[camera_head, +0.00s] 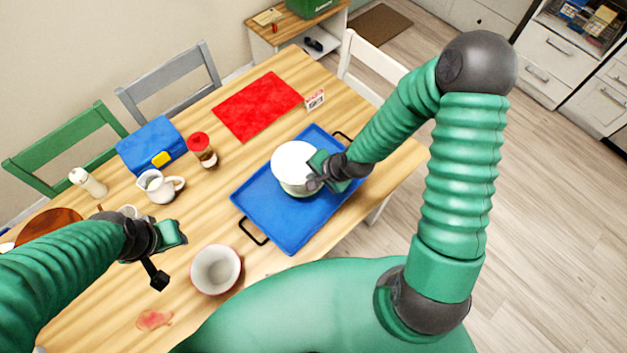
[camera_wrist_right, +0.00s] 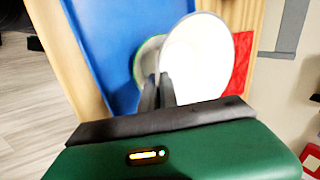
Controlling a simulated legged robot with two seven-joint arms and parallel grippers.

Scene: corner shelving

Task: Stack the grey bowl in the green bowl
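A pale, nearly white bowl, which I take as the grey bowl (camera_head: 294,163), is over the blue tray in the head view. It also shows as a bright round shape in the right wrist view (camera_wrist_right: 200,58). My right gripper (camera_head: 318,178) is at its near right rim, and its fingers (camera_wrist_right: 157,90) are close together on the rim. A green-rimmed bowl (camera_wrist_right: 147,62), partly hidden behind the pale bowl, shows in the wrist view; I cannot tell whether the two touch. My left gripper (camera_head: 163,258) is over the table's left part, apart from both bowls; its fingers are unclear.
The blue tray (camera_head: 262,205) has black handles. A white bowl with a reddish rim (camera_head: 216,270) stands near my body. A jug (camera_head: 158,187), a red-lidded jar (camera_head: 202,150), a blue box (camera_head: 150,145) and a red mat (camera_head: 257,105) are left of and behind the tray.

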